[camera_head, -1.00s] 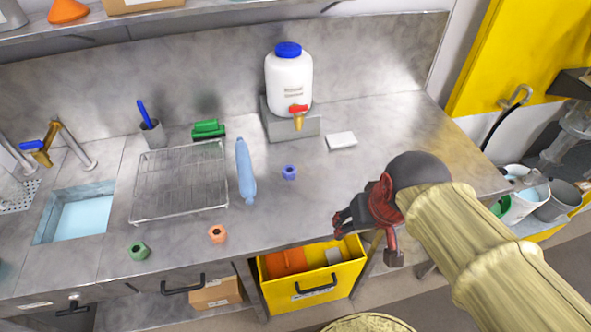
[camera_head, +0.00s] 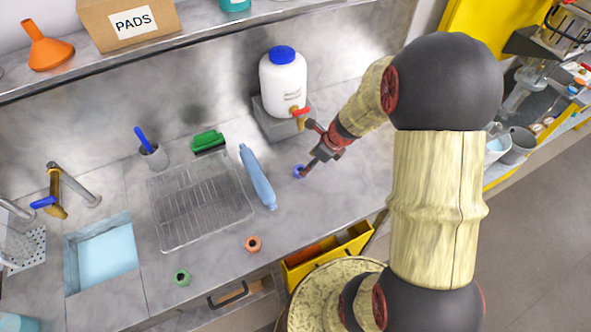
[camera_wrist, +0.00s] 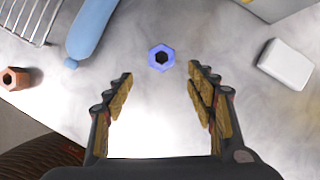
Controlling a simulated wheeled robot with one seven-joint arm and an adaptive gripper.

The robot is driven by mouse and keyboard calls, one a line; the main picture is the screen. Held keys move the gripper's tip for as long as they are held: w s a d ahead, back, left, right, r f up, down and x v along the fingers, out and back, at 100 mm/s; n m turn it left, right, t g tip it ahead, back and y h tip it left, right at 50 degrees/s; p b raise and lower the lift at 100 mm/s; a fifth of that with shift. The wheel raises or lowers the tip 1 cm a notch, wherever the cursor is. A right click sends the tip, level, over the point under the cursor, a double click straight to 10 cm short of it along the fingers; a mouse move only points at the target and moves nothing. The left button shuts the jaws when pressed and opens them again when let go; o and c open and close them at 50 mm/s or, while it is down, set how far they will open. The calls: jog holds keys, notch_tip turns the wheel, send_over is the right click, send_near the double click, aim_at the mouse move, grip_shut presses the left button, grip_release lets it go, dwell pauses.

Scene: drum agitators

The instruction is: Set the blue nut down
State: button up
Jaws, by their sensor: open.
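The blue nut (camera_head: 299,171) lies on the steel worktop, right of the light-blue bottle-shaped object. In the wrist view the blue nut (camera_wrist: 161,58) lies flat with its hole showing, a little beyond the fingertips and roughly midway between them. My gripper (camera_head: 308,170) is open and comes down close to the nut from the right; in the wrist view its two fingers (camera_wrist: 160,76) are spread wide with nothing between them. The nut looks apart from both fingers. An orange nut (camera_head: 253,243) and a green nut (camera_head: 181,277) stand nearer the front edge.
The light-blue object (camera_head: 257,178) lies left of the nut, beside a wire rack (camera_head: 163,215). A white jug (camera_head: 284,82) with a tap stands behind. A white block (camera_wrist: 286,64) lies to the right. A sink (camera_head: 104,256) is at the left. Bare worktop surrounds the nut.

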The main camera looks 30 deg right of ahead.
jog(key=shift+b+x, duration=0.35)
jog(key=shift+x, duration=0.9)
jog(key=shift+w+b+x, duration=0.2)
jog(key=shift+b+x, duration=0.2)
jog(key=shift+x, duration=0.95)
jog(key=shift+w+b+x, duration=0.15)
jog(key=shift+b+x, duration=0.2)
jog(key=shift+x, duration=1)
jog(key=shift+r, duration=0.15)
jog(key=shift+c, duration=1.3)
jog(key=c, duration=1.1)
grip_shut()
